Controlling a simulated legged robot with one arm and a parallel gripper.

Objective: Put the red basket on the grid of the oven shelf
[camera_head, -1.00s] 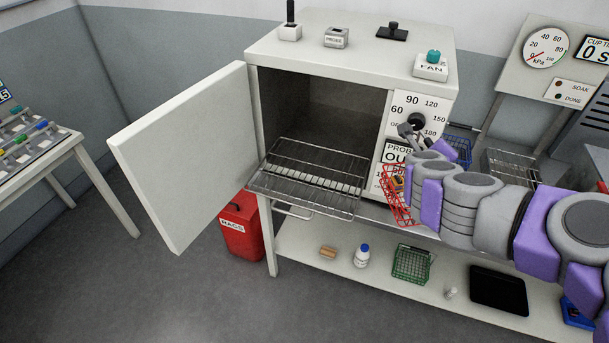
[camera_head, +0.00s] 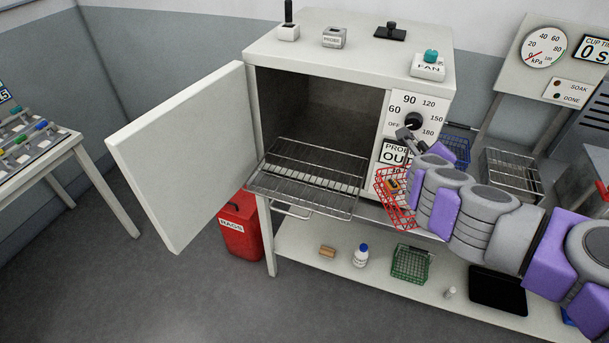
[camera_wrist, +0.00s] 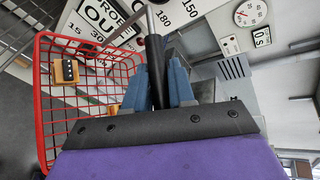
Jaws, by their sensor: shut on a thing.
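The red basket (camera_head: 392,206) is a wire basket held tilted in front of the oven's control panel, right of the oven shelf. In the wrist view the red basket (camera_wrist: 90,65) fills the left side, with a small orange-and-black part inside it. In the head view my arm hides most of the gripper. The oven shelf (camera_head: 310,180) is a wire grid pulled partly out of the open oven (camera_head: 340,108), and it is empty.
The oven door (camera_head: 180,160) stands wide open at left. A red rags bin (camera_head: 240,228) sits below.

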